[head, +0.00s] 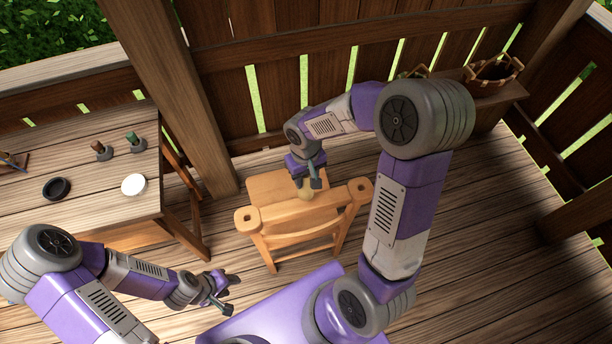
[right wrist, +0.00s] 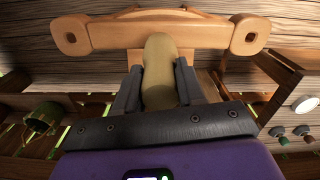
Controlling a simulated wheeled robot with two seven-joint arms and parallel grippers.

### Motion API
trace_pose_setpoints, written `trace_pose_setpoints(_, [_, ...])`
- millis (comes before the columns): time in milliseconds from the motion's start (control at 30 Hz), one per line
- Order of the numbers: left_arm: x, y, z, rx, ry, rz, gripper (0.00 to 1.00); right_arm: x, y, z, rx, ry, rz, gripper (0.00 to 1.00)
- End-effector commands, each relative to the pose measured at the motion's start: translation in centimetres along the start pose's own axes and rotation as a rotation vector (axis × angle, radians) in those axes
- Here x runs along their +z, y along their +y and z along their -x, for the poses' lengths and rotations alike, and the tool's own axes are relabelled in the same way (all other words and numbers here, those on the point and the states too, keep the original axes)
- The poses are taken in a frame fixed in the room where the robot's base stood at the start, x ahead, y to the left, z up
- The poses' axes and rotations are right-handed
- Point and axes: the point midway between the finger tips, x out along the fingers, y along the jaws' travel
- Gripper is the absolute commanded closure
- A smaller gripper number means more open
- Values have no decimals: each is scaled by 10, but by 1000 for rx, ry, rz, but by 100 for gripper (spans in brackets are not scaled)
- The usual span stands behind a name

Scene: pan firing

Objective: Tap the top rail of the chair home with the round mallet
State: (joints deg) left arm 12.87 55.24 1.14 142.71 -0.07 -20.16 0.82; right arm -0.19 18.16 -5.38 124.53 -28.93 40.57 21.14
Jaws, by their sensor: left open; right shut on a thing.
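The chair (head: 290,187) is light wood and stands on the deck in the middle of the head view. Its top rail (head: 308,215) runs across the near side, with a dark hole at each broad end. The rail also spans the top of the right wrist view (right wrist: 100,34). My right gripper (head: 306,184) is above the chair, shut on the round mallet (right wrist: 160,75), whose tan rounded end overlaps the rail's lower edge in the wrist view. I cannot tell whether they touch. My left gripper (head: 222,290) is open and empty, left of and nearer than the chair.
A wooden table (head: 90,212) at the left bears a black dish (head: 56,188), a white round dish (head: 134,185) and two small stoppered pots. A basket (head: 492,72) sits on a shelf at the back right. A post and fence stand behind the chair. The deck to the right is clear.

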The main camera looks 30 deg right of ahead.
Motion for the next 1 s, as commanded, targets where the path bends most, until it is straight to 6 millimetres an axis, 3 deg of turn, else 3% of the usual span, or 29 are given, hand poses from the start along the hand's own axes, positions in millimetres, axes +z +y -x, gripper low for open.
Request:
trace_pose_setpoints(267, [0, -2, -5, 0, 0, 0, 57, 0, 0, -5, 0, 1, 0, 100])
trace_pose_setpoints(633, [-2, -21, -57, 0, 0, 0, 57, -2, 0, -67, 0, 1, -1, 100])
trace_pose_setpoints(1000, [-1, -11, -29, 0, 0, 0, 57, -1, 0, -30, 0, 2, -1, 100])
